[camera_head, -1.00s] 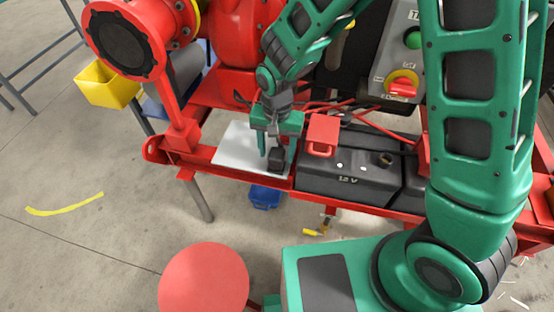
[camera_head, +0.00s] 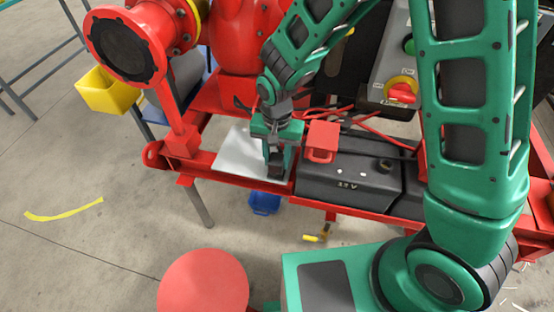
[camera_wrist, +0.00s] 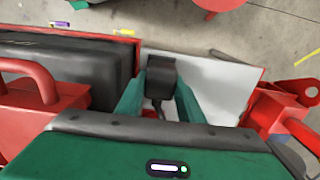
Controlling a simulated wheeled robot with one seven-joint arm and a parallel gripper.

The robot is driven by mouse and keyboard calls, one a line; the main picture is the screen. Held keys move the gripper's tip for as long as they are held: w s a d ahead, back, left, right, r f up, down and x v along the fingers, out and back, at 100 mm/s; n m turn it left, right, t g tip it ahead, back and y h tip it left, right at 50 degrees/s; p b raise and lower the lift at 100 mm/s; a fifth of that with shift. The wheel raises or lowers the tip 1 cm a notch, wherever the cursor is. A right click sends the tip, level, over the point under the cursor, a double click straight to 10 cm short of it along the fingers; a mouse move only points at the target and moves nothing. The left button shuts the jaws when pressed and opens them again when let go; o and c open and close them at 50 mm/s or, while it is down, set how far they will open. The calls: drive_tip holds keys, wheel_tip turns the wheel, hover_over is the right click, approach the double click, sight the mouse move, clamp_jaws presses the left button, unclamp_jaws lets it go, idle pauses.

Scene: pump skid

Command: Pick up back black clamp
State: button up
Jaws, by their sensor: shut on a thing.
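The black clamp (camera_wrist: 161,76) is between the two green fingers of my gripper (camera_wrist: 158,105) in the wrist view. The fingers are shut on it. In the head view the clamp (camera_head: 276,169) shows dark at the tip of my gripper (camera_head: 277,158), over the right part of the white plate (camera_head: 238,152). The gripper's near finger hides part of the clamp. I cannot tell whether the clamp touches the plate. No second black clamp shows clearly.
The red skid rail (camera_head: 225,177) runs along the front. A blue box (camera_head: 264,202) is on the floor below. A yellow bin (camera_head: 107,90) hangs at left.

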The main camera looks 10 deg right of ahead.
sight(274, 158)
drive_tip(key=r, duration=0.3)
drive_tip(key=a+r, duration=0.1)
drive_tip(key=shift+s+r, duration=0.2)
drive_tip(key=shift+s, duration=0.05)
drive_tip(key=s+a+r, duration=0.6)
drive_tip(key=a, duration=0.2)
drive_tip(key=shift+a, duration=0.35)
drive_tip(key=shift+r, duration=0.1)
